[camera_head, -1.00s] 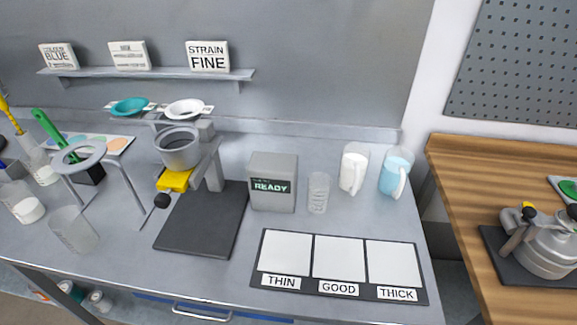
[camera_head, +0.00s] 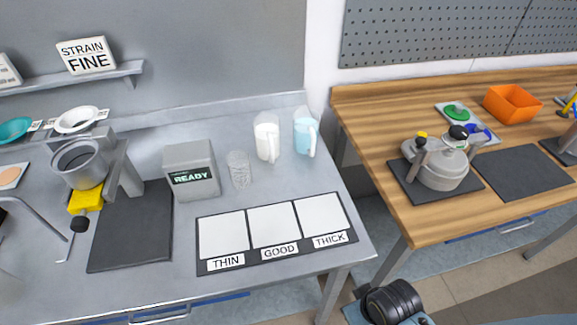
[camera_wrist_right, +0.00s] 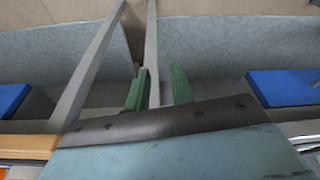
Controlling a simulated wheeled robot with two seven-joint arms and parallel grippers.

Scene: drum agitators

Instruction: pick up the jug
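Two clear jugs with handles stand upright at the back right of the grey bench in the head view. One jug (camera_head: 266,139) holds a white content and the other jug (camera_head: 304,136) holds a light blue one. No gripper is near either jug. My right gripper (camera_wrist_right: 158,88) shows green fingers standing apart with nothing held between them; table legs and the bench underside lie beyond it. My left gripper is in neither current view.
A clear ribbed cup (camera_head: 239,170) stands left of the jugs, beside the grey READY box (camera_head: 191,170). A THIN/GOOD/THICK board (camera_head: 300,250) lies in front. A wooden table (camera_head: 400,205) with a lidded metal pot (camera_head: 440,165) stands right, across a gap.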

